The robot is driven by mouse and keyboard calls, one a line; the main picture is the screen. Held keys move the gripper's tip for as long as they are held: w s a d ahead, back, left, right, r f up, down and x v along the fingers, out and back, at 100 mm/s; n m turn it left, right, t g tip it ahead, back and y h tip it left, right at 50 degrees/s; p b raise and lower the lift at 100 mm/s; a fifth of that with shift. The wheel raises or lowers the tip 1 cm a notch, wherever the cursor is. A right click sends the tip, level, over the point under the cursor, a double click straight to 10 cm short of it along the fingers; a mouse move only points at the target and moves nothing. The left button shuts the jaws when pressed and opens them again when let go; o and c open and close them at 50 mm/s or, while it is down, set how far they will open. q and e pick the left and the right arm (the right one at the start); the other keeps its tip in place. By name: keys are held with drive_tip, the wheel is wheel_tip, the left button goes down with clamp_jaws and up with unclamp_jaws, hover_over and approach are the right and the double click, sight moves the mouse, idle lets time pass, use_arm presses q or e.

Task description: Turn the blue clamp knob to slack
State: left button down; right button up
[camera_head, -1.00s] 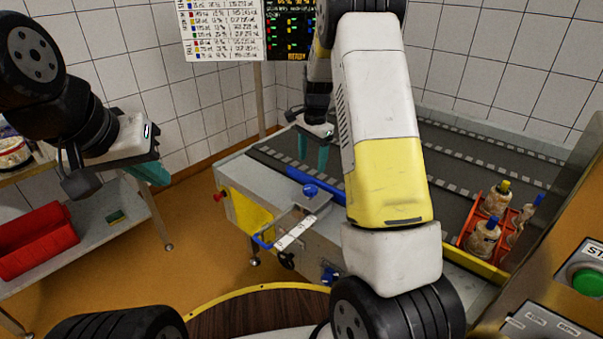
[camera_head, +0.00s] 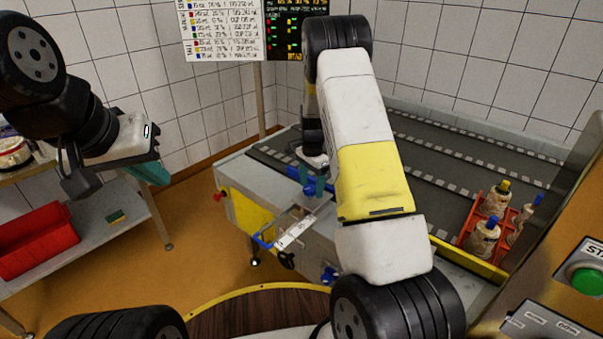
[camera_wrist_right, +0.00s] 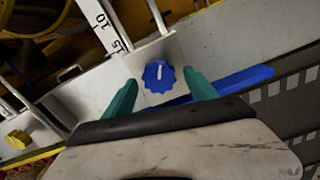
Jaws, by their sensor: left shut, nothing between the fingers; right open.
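The blue clamp knob (camera_wrist_right: 159,76) is a lobed disc with a white pointer line, on a pale bracket by the blue rail (camera_wrist_right: 235,84). In the head view the knob (camera_head: 312,189) sits at the conveyor's near edge, partly behind my right fingers. My right gripper (camera_wrist_right: 158,88) is open, with its teal fingers on either side of the knob in the wrist picture and nothing held. I cannot tell whether they touch it. My left gripper (camera_head: 152,174) is shut and empty, far to the left, above the shelf.
A ruler scale (camera_head: 296,231) runs from the bracket. A red crate of bottles (camera_head: 467,243) stands on the conveyor at right. A yellow knob (camera_wrist_right: 18,139) shows in the wrist view. A red bin (camera_head: 38,240) is on the left shelf. A green button (camera_head: 588,281) is at right.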

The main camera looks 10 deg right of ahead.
drive_tip(key=c, duration=1.4)
drive_tip(key=shift+n, duration=0.3)
drive_tip(key=n, duration=1.1)
drive_tip(key=shift+w+a+n, duration=0.1)
drive_tip(key=shift+a+n, duration=0.05)
drive_tip(key=shift+n, duration=0.15)
drive_tip(key=n, duration=0.6)
drive_tip(key=shift+a, duration=0.1)
drive_tip(key=n, duration=0.5)
drive_tip(key=shift+n, duration=0.5)
